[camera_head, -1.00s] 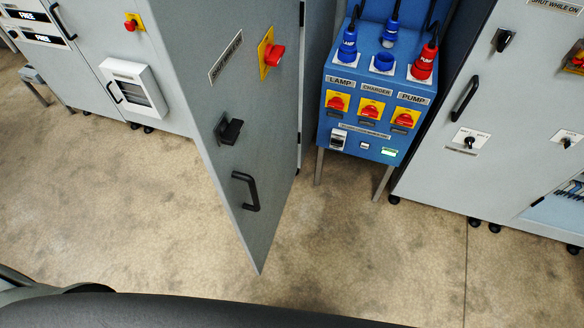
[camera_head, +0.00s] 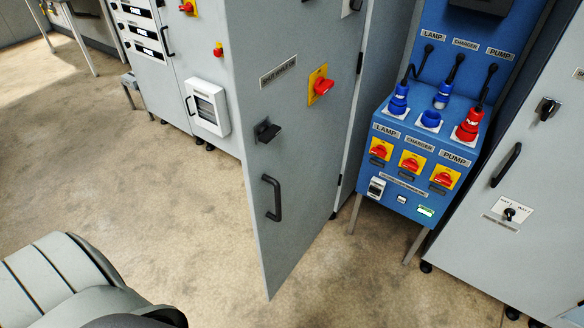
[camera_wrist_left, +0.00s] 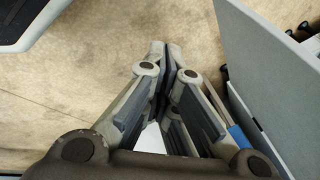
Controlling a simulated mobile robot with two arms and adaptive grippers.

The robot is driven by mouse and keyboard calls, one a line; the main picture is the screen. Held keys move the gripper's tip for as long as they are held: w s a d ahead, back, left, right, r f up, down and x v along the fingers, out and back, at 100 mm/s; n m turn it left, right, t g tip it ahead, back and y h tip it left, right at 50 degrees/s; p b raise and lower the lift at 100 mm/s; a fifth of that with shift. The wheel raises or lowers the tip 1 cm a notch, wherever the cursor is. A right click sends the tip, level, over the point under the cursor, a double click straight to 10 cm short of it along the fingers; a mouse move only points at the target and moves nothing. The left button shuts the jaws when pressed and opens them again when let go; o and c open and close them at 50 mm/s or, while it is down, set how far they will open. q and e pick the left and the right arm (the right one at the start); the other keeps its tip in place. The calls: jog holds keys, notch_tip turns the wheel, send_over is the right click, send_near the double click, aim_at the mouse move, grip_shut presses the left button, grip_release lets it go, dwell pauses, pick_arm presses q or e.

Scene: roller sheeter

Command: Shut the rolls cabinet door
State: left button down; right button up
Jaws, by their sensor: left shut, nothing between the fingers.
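A tall grey cabinet door (camera_head: 300,150) stands swung open in the middle of the head view, its lower corner out over the floor. It carries a black bar handle (camera_head: 272,198), a black latch (camera_head: 266,131) and a red knob on a yellow plate (camera_head: 320,85). Its label is too blurred to read surely. In the left wrist view my left gripper (camera_wrist_left: 166,48) is shut and empty over the floor. A grey panel (camera_wrist_left: 270,75), probably this door, stands to its right, apart from the fingertips. My right gripper is out of view.
A blue socket box (camera_head: 415,160) on legs, with plugs and red switches, stands right of the door. A grey cabinet (camera_head: 540,190) is at the far right. More grey cabinets (camera_head: 205,60) stand behind on the left. The concrete floor (camera_head: 160,210) left of the door is clear.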

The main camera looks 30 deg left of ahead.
aim_at(282, 147)
pick_arm(q)
jog(key=w+d+r+m+t+y+b, duration=0.2)
jog(key=w+r+m+t+y+b, duration=0.3)
jog(key=w+r, duration=1.55)
jog(key=s+a+r+n+t+y, duration=0.1)
jog(key=a+r+n+t+y, duration=0.15)
jog(key=r, duration=1.15)
jog(key=s+a+r+n+t+y, duration=0.1)
jog(key=a+r+n+t+y, duration=0.2)
jog(key=r, duration=1.1)
jog(key=shift+m+g+y, duration=0.25)
jog(key=shift+m+g, duration=0.2)
jog(key=shift+g, duration=0.3)
jog(key=p+x, duration=0.1)
jog(key=x, duration=0.3)
jog(key=s+a+p+x, duration=0.1)
jog(key=p+x, duration=0.1)
jog(key=x, duration=0.2)
jog(key=s+a+p+x, duration=0.1)
jog(key=x, duration=0.3)
jog(key=shift+w+a+f, duration=0.1)
jog(key=shift+w+a, duration=0.05)
jog(key=shift+a, duration=0.05)
jog(key=shift+f, duration=0.1)
jog(key=shift+a, duration=0.1)
